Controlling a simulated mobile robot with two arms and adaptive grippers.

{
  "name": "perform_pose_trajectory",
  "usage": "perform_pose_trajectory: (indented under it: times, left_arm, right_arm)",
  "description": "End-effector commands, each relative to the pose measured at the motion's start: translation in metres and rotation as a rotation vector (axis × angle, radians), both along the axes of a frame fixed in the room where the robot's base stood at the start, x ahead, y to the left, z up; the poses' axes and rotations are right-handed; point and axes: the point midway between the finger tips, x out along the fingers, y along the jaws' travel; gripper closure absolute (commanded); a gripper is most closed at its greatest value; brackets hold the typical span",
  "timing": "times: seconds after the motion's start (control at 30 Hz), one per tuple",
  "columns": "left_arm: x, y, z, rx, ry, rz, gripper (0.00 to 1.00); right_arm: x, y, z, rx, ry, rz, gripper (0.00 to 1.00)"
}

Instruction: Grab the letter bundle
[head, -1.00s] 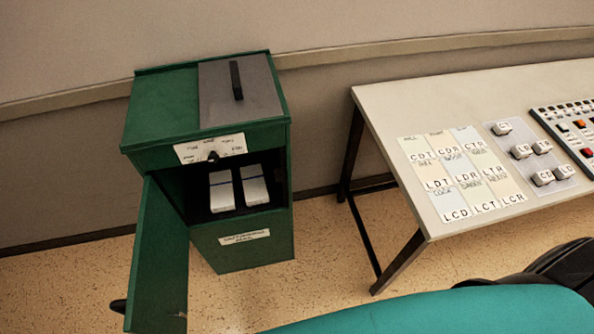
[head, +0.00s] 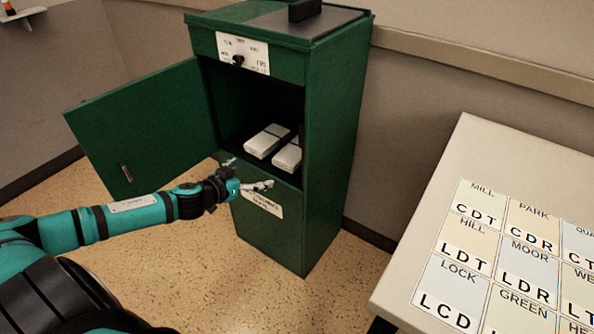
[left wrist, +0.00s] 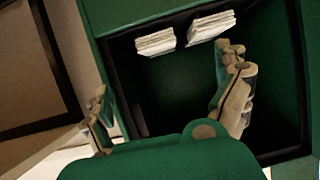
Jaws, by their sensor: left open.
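My left gripper (head: 249,174) is open and empty at the front of the compartment, short of both bundles. Its spread fingers (left wrist: 165,75) also show in the left wrist view, with the bundles beyond them. My right gripper is not in view.
The green cabinet (head: 333,160) has its door (head: 140,125) swung open to the left, beside my left arm. A label panel (head: 243,53) with a knob is above the opening. A table (head: 425,235) with lettered cards stands at the right. Speckled floor is clear between them.

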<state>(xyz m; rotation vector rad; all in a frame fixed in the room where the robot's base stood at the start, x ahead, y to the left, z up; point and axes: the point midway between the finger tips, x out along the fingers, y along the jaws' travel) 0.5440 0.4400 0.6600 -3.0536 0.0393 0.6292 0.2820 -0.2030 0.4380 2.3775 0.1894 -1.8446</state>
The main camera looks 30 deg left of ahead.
Motion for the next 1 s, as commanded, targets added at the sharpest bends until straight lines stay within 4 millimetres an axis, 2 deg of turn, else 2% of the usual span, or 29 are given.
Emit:
perform_pose_trajectory:
  times: [0.13,0.27,0.8,1.0]
  left_arm:
    - [0.007,-0.007,0.005,-0.015,-0.016,-0.015,0.0]
    - [0.021,-0.008,0.002,-0.018,-0.018,-0.013,0.0]
    - [0.101,-0.011,-0.032,-0.016,-0.016,-0.013,0.0]
    - [0.115,-0.012,-0.039,-0.016,-0.013,-0.014,0.0]
  right_arm:
    - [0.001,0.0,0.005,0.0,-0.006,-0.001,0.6]
    - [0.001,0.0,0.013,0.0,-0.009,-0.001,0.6]
    - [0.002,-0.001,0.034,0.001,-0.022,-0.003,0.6]
    - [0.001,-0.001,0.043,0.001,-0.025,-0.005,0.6]
